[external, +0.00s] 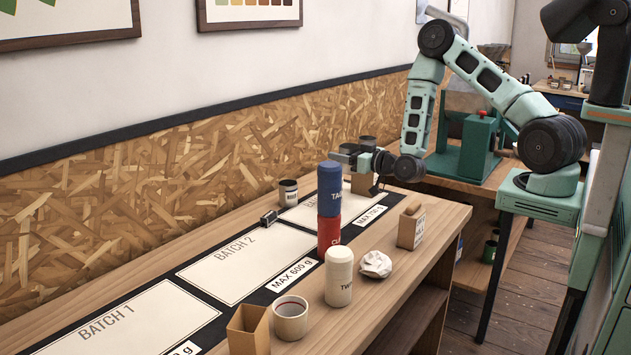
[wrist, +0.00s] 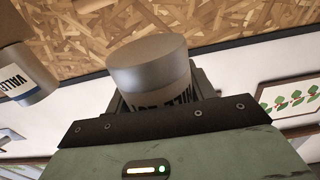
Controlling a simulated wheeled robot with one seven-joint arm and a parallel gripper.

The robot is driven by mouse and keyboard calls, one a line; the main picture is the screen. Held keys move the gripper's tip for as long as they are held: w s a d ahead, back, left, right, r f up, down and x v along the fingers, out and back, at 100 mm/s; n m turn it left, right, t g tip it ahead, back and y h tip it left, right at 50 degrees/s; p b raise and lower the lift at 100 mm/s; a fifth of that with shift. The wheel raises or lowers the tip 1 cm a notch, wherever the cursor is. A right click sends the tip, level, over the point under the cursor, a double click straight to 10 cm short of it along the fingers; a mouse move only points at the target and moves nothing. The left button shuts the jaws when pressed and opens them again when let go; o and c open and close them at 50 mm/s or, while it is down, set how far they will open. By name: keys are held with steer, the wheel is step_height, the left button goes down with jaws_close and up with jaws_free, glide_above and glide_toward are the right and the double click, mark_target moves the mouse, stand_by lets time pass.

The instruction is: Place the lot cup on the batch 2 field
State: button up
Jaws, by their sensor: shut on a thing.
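The lot cup, a grey metal cup with a pale printed label (wrist: 150,66), is between the fingers of my gripper in the wrist view. In the external view my gripper (external: 358,157) is above the far end of the bench, shut on this cup (external: 368,142), which looks raised above the bench top. The batch 2 field (external: 246,262) is a pale rectangle on the black mat, in the middle of the bench. It looks bare, and my gripper is to its right and farther back.
A similar labelled cup (external: 288,192) stands behind the mat. A blue tin (external: 329,190) on a red one (external: 329,233) forms a tall stack by the field's right. A small dark object (external: 269,218) lies at its back edge. A cream tin (external: 339,280) and crumpled paper (external: 375,264) stand in front.

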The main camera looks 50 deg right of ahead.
steer(key=s+d+f+n+y, duration=0.1)
steer(key=s+d+f+y, duration=0.1)
steer(key=s+d+f, duration=0.4)
steer(key=s+d+n+y, duration=0.1)
steer(key=s+d, duration=0.1)
steer(key=s, duration=0.6)
steer(key=s+d+n+y, duration=0.1)
steer(key=s+d+y, duration=0.1)
steer(key=s, duration=0.6)
steer(key=shift+s+d+r+n+g+y, duration=0.2)
steer(key=shift+s+n+g+y, duration=0.1)
steer(key=shift+s+g, duration=0.1)
steer(key=shift+f, duration=0.2)
step_height(320, 180, down, 5)
steer(key=b, duration=0.5)
steer(key=shift+f, duration=0.15)
steer(key=shift+f+p, duration=0.35)
steer(key=shift+f, duration=1.7)
